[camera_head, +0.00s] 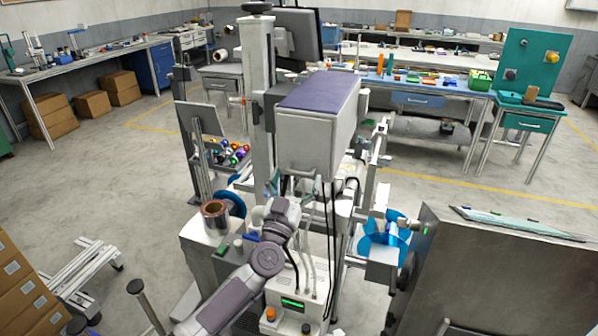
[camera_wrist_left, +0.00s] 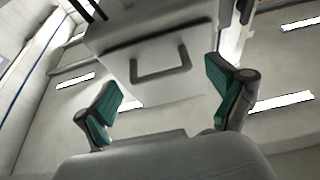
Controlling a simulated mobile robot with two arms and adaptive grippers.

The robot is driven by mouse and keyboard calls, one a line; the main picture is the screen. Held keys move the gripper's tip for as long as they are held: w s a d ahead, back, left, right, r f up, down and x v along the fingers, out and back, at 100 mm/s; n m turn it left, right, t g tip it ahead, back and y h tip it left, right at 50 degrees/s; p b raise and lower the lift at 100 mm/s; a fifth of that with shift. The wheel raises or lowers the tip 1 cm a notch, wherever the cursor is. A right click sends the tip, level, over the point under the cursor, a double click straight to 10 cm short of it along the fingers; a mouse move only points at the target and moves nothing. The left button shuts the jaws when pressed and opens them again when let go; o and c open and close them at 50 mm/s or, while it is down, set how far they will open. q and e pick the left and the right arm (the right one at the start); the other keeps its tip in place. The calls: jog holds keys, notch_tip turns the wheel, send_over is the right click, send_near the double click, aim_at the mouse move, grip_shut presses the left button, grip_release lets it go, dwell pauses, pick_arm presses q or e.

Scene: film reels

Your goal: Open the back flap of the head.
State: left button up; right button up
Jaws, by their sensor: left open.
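The head (camera_head: 308,140) is a pale grey box with a purple top, mounted on a column in the middle of the head view. My left gripper (camera_head: 295,190) is just below its near lower edge, with teal finger pads apart. In the left wrist view the head's pale panel (camera_wrist_left: 200,42) carries a grey U-shaped handle (camera_wrist_left: 161,72). The handle lies ahead of my open left gripper (camera_wrist_left: 165,92), between the directions of the two fingers, with nothing held. The panel looks shut. My right gripper is not in view.
Black cables (camera_head: 333,215) hang below the head. Blue reels (camera_head: 384,240) sit on the machine's lower right side. A grey cabinet (camera_head: 490,265) stands at the front right. A copper-coloured roll (camera_head: 214,213) stands left of my arm. The floor at left is partly clear.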

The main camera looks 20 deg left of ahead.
pick_arm(q)
jog(key=shift+x, duration=0.8)
jog(key=c, duration=1.7)
jog(key=shift+o, duration=0.2)
jog(key=shift+a, duration=0.1)
